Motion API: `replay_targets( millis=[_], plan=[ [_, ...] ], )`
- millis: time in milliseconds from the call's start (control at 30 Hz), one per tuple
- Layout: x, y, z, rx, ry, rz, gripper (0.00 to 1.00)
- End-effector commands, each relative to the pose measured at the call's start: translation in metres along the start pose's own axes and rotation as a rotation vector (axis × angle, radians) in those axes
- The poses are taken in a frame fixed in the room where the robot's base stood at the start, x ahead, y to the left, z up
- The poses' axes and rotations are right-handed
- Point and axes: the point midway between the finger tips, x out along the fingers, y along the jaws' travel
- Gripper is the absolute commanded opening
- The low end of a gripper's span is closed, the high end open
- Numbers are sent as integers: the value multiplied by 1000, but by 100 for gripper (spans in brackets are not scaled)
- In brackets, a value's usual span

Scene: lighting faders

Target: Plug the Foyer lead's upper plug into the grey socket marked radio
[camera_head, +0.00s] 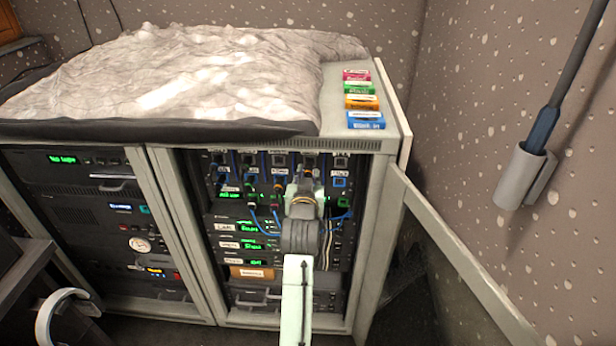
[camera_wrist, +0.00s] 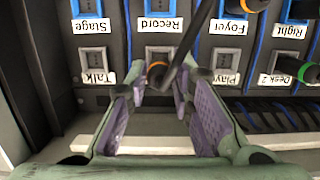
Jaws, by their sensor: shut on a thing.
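My gripper (camera_wrist: 157,84) is shut on a dark plug with an orange ring (camera_wrist: 157,72), held between the fingertips in front of the patch panel. A dark cable runs from near it up to the right. In the wrist view the labels are upside down. The held plug is at or just in front of a grey socket (camera_wrist: 158,52) between those marked Talk (camera_wrist: 93,58) and Play (camera_wrist: 222,58); that socket's label is hidden, and I cannot tell whether the plug is seated. No label reading radio is legible. In the head view my gripper (camera_head: 305,192) covers part of the panel.
Another orange-ringed plug (camera_wrist: 252,5) is by the Foyer label (camera_wrist: 229,28). A green-ringed plug (camera_wrist: 303,72) is by Desk 2. Blue leads (camera_head: 262,222) hang across the rack. The open cabinet door (camera_head: 455,255) stands to the right. Several coloured boxes (camera_head: 362,103) lie on top.

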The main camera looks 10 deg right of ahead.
Motion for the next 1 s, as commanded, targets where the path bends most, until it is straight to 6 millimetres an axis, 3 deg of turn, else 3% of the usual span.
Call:
replay_targets(
  millis=[1000],
  plan=[
    [15, 0, -3, 0, 2, 0, 0]
  ],
)
